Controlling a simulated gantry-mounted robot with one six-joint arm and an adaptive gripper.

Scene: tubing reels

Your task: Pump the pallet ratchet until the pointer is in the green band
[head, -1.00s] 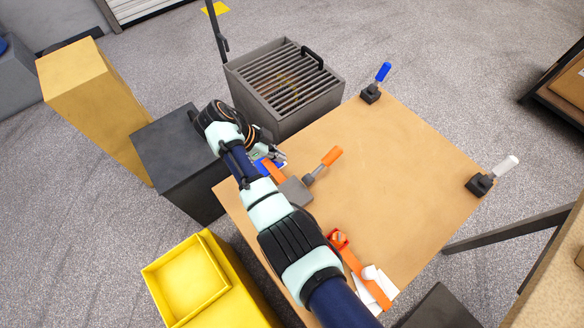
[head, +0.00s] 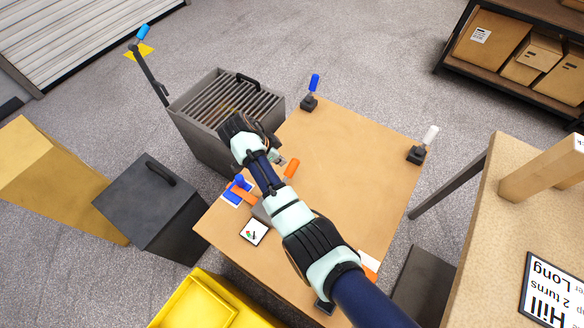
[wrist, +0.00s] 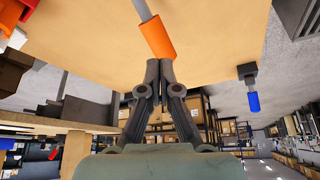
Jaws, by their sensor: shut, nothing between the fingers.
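The ratchet's orange lever grip (head: 291,169) stands up over the wooden table top. Its grey body is mostly hidden behind my arm in the head view. My gripper (head: 279,160) is shut and empty, close beside the grip. In the wrist view the shut fingertips (wrist: 160,66) are just short of the orange grip (wrist: 157,37), which is on a grey rod. I cannot tell whether they touch. A white dial card (head: 254,232) with green and red marks lies at the table's near left. Its pointer is too small to read.
A blue piece (head: 237,184) sits at the table's left edge by an orange strap. Blue-handled (head: 314,82) and white-handled (head: 430,136) levers stand at the far corners. A grated grey box (head: 215,130) adjoins the table. The table's middle right is clear.

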